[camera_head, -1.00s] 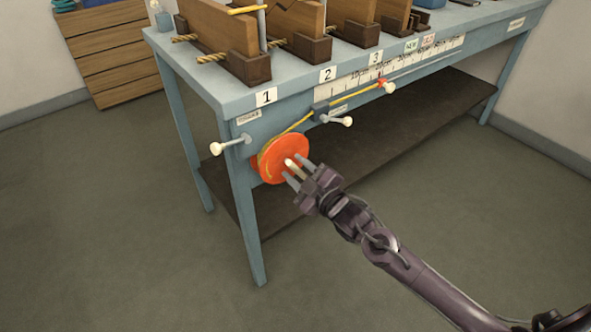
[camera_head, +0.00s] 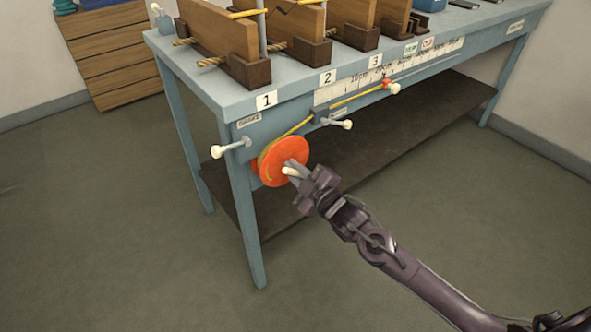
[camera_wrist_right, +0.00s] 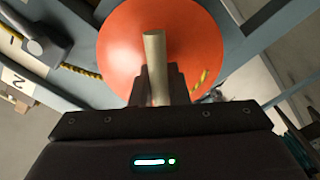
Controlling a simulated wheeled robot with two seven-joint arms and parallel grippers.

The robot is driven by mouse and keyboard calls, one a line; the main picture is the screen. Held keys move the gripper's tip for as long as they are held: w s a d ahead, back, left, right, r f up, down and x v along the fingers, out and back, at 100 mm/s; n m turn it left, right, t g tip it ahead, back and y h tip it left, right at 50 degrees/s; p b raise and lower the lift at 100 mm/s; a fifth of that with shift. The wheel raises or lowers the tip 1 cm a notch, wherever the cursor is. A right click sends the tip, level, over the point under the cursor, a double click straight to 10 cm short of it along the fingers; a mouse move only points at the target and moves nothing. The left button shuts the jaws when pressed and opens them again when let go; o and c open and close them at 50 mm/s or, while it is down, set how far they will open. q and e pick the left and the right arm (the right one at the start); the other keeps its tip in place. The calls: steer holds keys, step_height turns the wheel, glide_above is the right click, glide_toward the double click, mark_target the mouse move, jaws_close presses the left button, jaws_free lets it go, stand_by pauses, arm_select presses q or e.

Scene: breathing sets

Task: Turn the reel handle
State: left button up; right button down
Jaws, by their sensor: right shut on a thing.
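The orange reel (camera_head: 279,158) is mounted on the front of the blue bench near its left leg, with yellow cord running from it up to the right. Its pale handle (camera_head: 291,171) sticks out from the reel face. In the right wrist view the handle (camera_wrist_right: 155,62) stands between the two dark fingers in front of the orange disc (camera_wrist_right: 120,45). My right gripper (camera_head: 298,172) is shut on the handle; the right wrist view also shows this gripper (camera_wrist_right: 159,85). My left gripper is not in view.
The blue bench (camera_head: 231,100) carries wooden boards in dark holders, and a scale (camera_head: 400,68) runs along its front. White-knobbed levers (camera_head: 217,152) and (camera_head: 346,124) stick out beside and above the reel. The floor in front is clear.

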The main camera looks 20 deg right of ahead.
steer(key=shift+r+n, duration=0.1)
steer(key=shift+n, duration=0.6)
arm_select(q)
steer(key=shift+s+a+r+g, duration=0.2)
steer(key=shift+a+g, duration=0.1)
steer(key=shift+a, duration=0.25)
arm_select(e)
steer(key=c, duration=1.4)
jaws_free()
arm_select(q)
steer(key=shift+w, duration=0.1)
arm_select(e)
steer(key=shift+o, duration=0.2)
